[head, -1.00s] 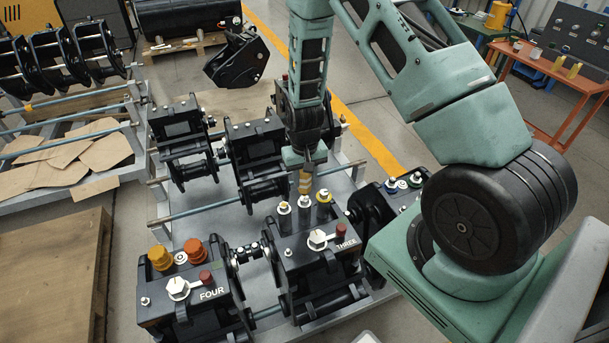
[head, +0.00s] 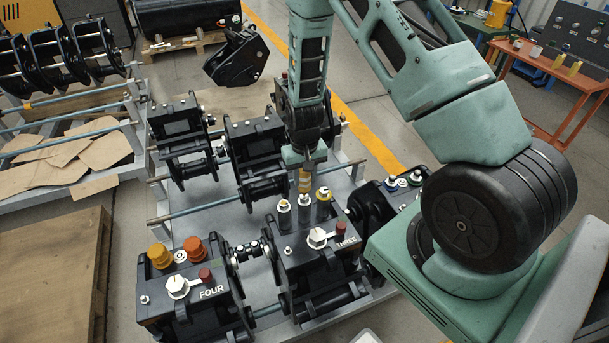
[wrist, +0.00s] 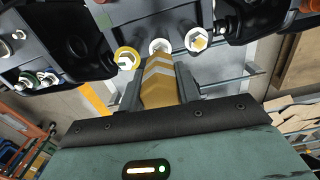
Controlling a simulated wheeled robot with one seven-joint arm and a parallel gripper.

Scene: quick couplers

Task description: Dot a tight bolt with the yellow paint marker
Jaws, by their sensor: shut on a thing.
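My gripper (head: 305,180) is shut on the yellow paint marker (wrist: 160,84), which has pale chevron bands. The marker points down over the coupler labelled THREE (head: 290,245). Three bolts stand in a row there: a left bolt (head: 284,206), a middle bolt (head: 304,200) and a right bolt (head: 323,194) with a yellow ring. The marker's tip end is at the middle bolt, which also shows in the wrist view (wrist: 159,46). I cannot tell whether the tip touches it. The yellow-ringed bolt (wrist: 127,59) is at the left there.
Coupler FOUR (head: 200,305) stands to the left, with orange caps (head: 193,248) and a white hex nut. Another coupler (head: 375,205) with blue and green rings is at the right, close to my arm. More couplers stand behind on the grey rack (head: 200,222).

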